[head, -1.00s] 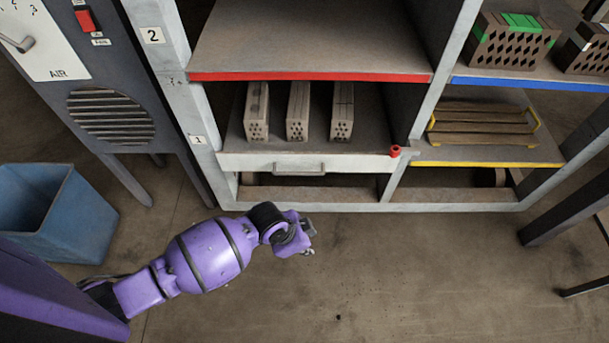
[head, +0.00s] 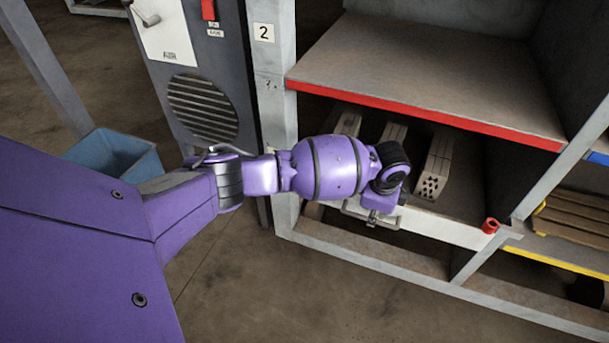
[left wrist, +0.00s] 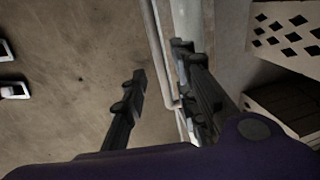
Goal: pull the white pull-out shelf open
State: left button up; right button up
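The white pull-out shelf (head: 450,228) sits in the rack's lower left bay, under the red-edged board, and looks pushed in. Its front is partly hidden by my left arm. My left gripper (head: 376,217) is at the shelf front by the handle; its fingers are hard to make out there. In the left wrist view, my left gripper (left wrist: 160,60) is open. The pale handle bar (left wrist: 156,45) runs between its two fingers, with a gap beside the left finger. The right finger overlaps the shelf front side. My right gripper is not in view.
Hollow bricks (head: 435,170) stand on the pull-out shelf, partly behind my arm. A red knob (head: 490,226) is at its right end. The red-edged board (head: 420,110) is above. A blue bin (head: 125,155) and grey cabinet (head: 205,85) stand left. Floor in front is clear.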

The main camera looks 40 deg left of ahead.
pick_arm(q)
jog(key=shift+w+f+b, duration=0.15)
jog(key=shift+w+f, duration=0.05)
jog(key=shift+f, duration=0.35)
jog(key=shift+w+f+b, duration=0.15)
jog(key=shift+w+f, duration=0.05)
jog(key=shift+f, duration=0.3)
grip_shut()
